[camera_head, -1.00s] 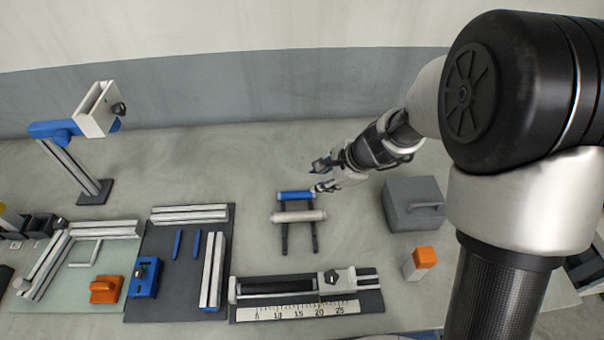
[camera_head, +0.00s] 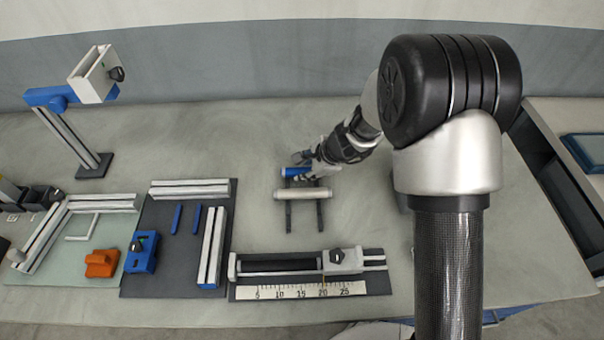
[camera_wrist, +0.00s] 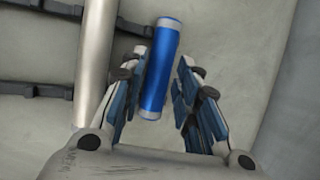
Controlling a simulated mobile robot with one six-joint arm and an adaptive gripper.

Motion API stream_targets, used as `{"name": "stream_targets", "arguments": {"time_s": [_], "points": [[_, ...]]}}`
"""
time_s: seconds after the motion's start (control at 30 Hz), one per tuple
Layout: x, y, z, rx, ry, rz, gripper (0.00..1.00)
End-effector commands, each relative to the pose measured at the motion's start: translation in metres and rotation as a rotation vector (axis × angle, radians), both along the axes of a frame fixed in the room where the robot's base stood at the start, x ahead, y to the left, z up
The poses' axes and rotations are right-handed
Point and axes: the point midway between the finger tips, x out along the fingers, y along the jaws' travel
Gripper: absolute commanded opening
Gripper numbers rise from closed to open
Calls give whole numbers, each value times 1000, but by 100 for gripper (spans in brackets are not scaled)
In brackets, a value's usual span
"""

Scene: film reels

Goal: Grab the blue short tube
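The blue short tube (camera_head: 296,172) lies across two dark rails (camera_head: 320,215), just behind a longer silver tube (camera_head: 302,194). In the wrist view the blue tube (camera_wrist: 161,68) has pale ends and lies between the spread fingers of my gripper (camera_wrist: 160,85). The left finger is close to the tube, and a gap shows between the tube and the right finger. The silver tube (camera_wrist: 97,60) passes outside the left finger. In the head view my gripper (camera_head: 300,160) is at the blue tube and hides part of it.
A clamp fixture with a ruler (camera_head: 305,290) lies in front of the rails. A dark mat with metal bars (camera_head: 213,245) and a blue block (camera_head: 142,252) is to the left. An orange block (camera_head: 102,263) and a stand (camera_head: 75,140) are farther left. Bare table surrounds the rails.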

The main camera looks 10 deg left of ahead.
Motion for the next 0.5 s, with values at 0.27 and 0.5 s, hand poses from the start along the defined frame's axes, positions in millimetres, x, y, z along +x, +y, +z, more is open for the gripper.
{"name": "stream_targets", "arguments": {"time_s": [0.27, 0.5], "points": [[6, 9, -18, -1, -1, -2, 30], [6, 9, -18, 0, -1, -2, 20]]}}
